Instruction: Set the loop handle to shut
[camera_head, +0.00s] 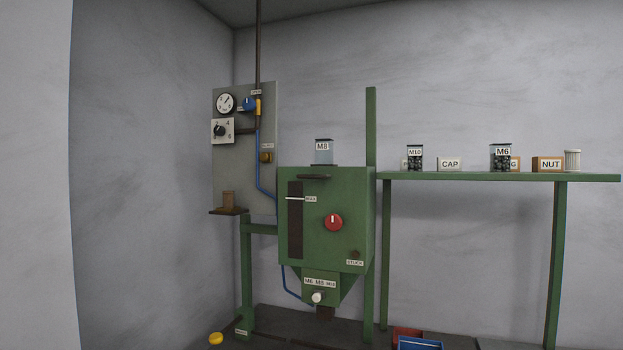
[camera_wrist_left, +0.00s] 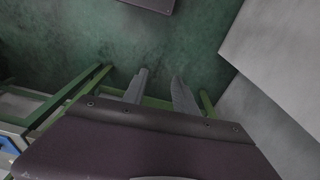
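No part is clearly marked as the loop handle. On the grey panel (camera_head: 232,165) a yellow handle (camera_head: 258,107) stands upright on the pipe, with a small label (camera_head: 256,92) above it too small to read surely. Lower on the panel is a small ochre knob (camera_head: 266,157) under another unreadable label. My left gripper (camera_wrist_left: 160,74) shows in the left wrist view, its two grey fingers apart with nothing between them. It does not show in the head view, so its distance from the panel cannot be told. My right gripper is in neither view.
A green machine (camera_head: 350,205) with a red knob (camera_head: 334,222) stands right of the panel. A gauge (camera_head: 225,103), blue knob (camera_head: 249,104) and black dial (camera_head: 220,130) share the panel. A green shelf (camera_head: 480,177) holds jars and boxes. A yellow object (camera_head: 216,338) lies low at left.

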